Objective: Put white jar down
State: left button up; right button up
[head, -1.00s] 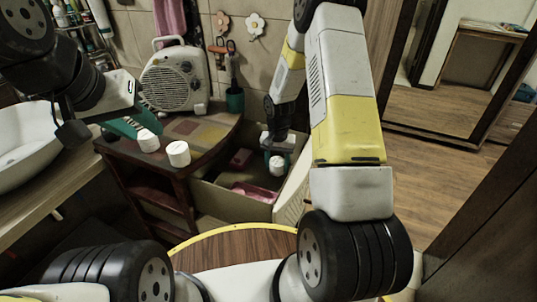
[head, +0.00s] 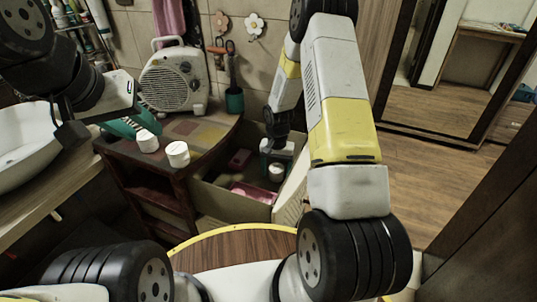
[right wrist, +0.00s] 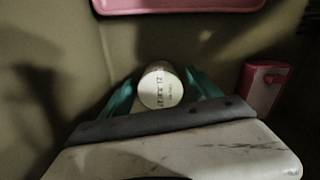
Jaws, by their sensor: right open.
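A white jar (head: 276,172) is inside the open cardboard box, low down; it also shows in the right wrist view (right wrist: 160,88). My right gripper (head: 275,160) is open around this jar, with a teal finger on each side of it in the right wrist view (right wrist: 165,92). Whether the jar's base touches the box floor is hard to see. Two other white jars, one at the left (head: 147,141) and one to its right (head: 178,154), stand on the small wooden table. My left gripper (head: 138,122) is just behind the left jar; its finger opening is unclear.
The cardboard box (head: 208,198) stands right of the wooden table (head: 205,135). A pink tray (head: 252,192) and a pink-red packet (right wrist: 264,88) are in it. A white basin (head: 25,150) is at left.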

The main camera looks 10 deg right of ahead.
notch_tip(320, 180, up, 12)
notch_tip(320, 180, up, 10)
jog(key=r+n+t, duration=0.1)
send_over(277, 168)
jog(key=s, duration=0.3)
jog(key=s+a+r+n+t+y, duration=0.1)
jog(key=s+r+n+t, duration=0.1)
jog(key=s+r, duration=0.6)
jog(key=s+a+r+n+t+y, duration=0.1)
jog(key=s+r+n+t, duration=0.1)
jog(key=s+r, duration=0.6)
jog(key=s+t, duration=0.1)
jog(key=s, duration=0.4)
jog(key=shift+s+a+r, duration=0.15)
jog(key=shift+a+r, duration=0.2)
jog(key=shift+a, duration=0.05)
jog(key=shift+d, duration=0.15)
